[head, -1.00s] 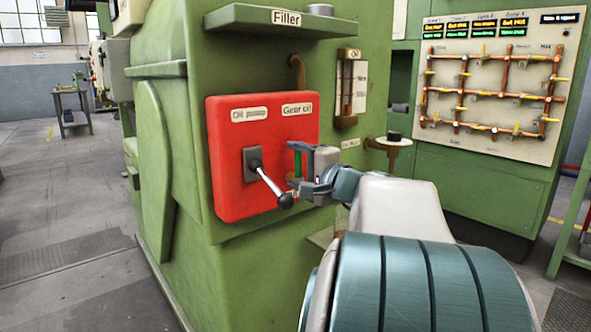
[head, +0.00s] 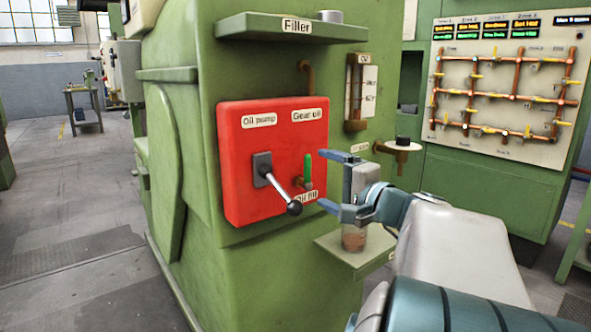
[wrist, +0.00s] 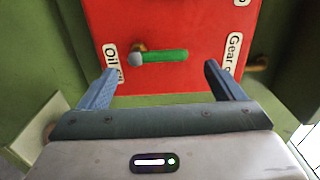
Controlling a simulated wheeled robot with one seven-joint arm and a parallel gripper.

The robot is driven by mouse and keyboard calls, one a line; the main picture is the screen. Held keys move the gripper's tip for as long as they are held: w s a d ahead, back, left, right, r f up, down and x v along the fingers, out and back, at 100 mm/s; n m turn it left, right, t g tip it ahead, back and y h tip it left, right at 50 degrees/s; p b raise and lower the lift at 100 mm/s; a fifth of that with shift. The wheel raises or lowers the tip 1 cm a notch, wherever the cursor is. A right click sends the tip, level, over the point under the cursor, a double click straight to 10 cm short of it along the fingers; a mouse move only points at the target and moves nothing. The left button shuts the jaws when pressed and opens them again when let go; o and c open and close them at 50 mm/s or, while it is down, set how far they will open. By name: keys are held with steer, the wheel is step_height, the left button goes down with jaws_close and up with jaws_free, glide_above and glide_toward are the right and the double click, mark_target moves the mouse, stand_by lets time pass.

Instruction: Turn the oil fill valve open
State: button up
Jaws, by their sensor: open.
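The oil fill valve has a green handle (head: 308,171) on a brass stem, on the red panel (head: 243,185) above the "Oil fill" label. The handle stands upright in the head view. In the wrist view the same handle (wrist: 166,56) lies crosswise, just beyond the fingertips and apart from them. My gripper (head: 322,179) is open and empty, right of the handle, one finger higher and one lower. In the wrist view its two fingers (wrist: 160,71) point at the panel, on either side of the handle.
The oil pump lever (head: 280,190), with a black ball knob, sticks out left of the valve. A glass vessel (head: 355,235) stands on a small shelf (head: 375,243) behind my gripper.

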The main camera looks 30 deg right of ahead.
steer(key=s+p, duration=0.1)
steer(key=s, duration=0.5)
steer(key=shift+s+d, duration=0.25)
steer(key=shift+s, duration=0.05)
